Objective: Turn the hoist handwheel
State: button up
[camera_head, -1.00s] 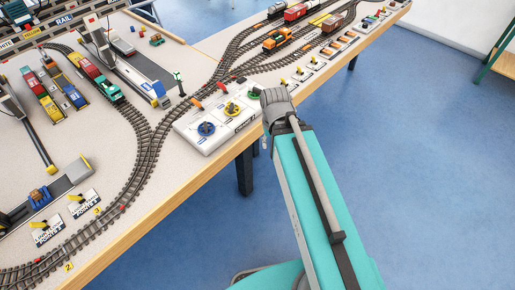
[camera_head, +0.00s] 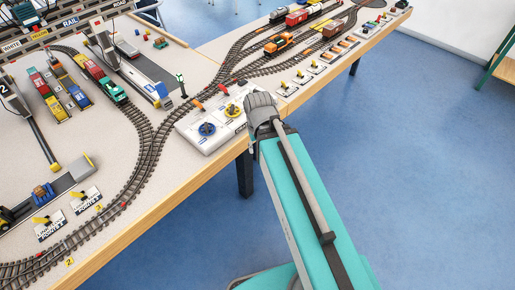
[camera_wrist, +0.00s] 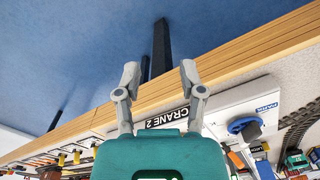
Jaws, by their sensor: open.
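A white control panel (camera_head: 204,145) sits at the table's front edge in the head view. It carries a blue handwheel (camera_head: 207,129) and a yellow handwheel (camera_head: 232,110); my arm covers its right end. I cannot read which wheel is the hoist. In the wrist view, the panel's front shows a "CRANE 2" label (camera_wrist: 167,118), and a blue handwheel (camera_wrist: 246,128) stands to the right near a "PARK" label. My gripper (camera_wrist: 159,75) is open and empty, with its fingers over the table edge and panel front, apart from the blue wheel. The head view does not clearly show its fingers.
The wooden table edge (camera_head: 150,222) runs diagonally, with open blue floor (camera_head: 400,150) beyond. Model track (camera_head: 145,160) curves behind the panel. A small signal (camera_head: 181,85) stands behind it. A row of small yellow levers (camera_head: 300,73) lies farther right along the edge.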

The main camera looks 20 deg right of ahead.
dwell(0.3)
jog(key=w+d+r+n+p, duration=0.2)
jog(key=w+r+p, duration=0.2)
jog(key=w, duration=0.6)
jog(key=w+d+r+n+p, duration=0.2)
jog(key=w+r+p, duration=0.3)
jog(key=w, duration=0.5)
jog(key=w+d+r+n+p, duration=0.2)
jog(key=w+r+n+p, duration=0.2)
jog(key=w, duration=0.7)
jog(key=shift+r, duration=0.15)
notch_tip(320, 180, down, 14)
jog(key=b, duration=1.3)
jog(key=shift+r, duration=0.1)
grip_shut()
